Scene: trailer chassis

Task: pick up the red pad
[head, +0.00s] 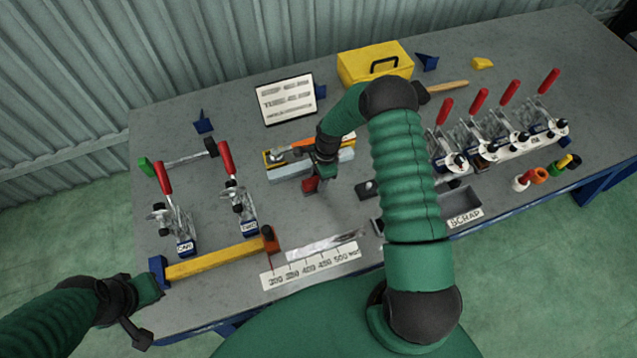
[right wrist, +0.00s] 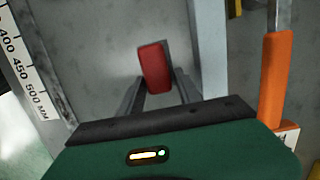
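The red pad (right wrist: 154,68) sits between the two fingertips of my right gripper (right wrist: 158,82) in the right wrist view. The fingers close in on its two sides, with no clear gap. In the head view the red pad (head: 311,185) shows just below my right gripper (head: 321,174), whose fingers are mostly hidden. I cannot tell whether the pad touches the table. My left gripper (head: 140,312) is at the lower left, away from the pad, and its finger opening is unclear.
A grey bar and an orange-handled tool (right wrist: 277,80) lie beside my right gripper. Toggle clamps (head: 178,220) stand left, with more to the right. A scrap bin (head: 462,205), yellow box (head: 375,65) and ruler plate (head: 310,266) are on the workbench (head: 350,215).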

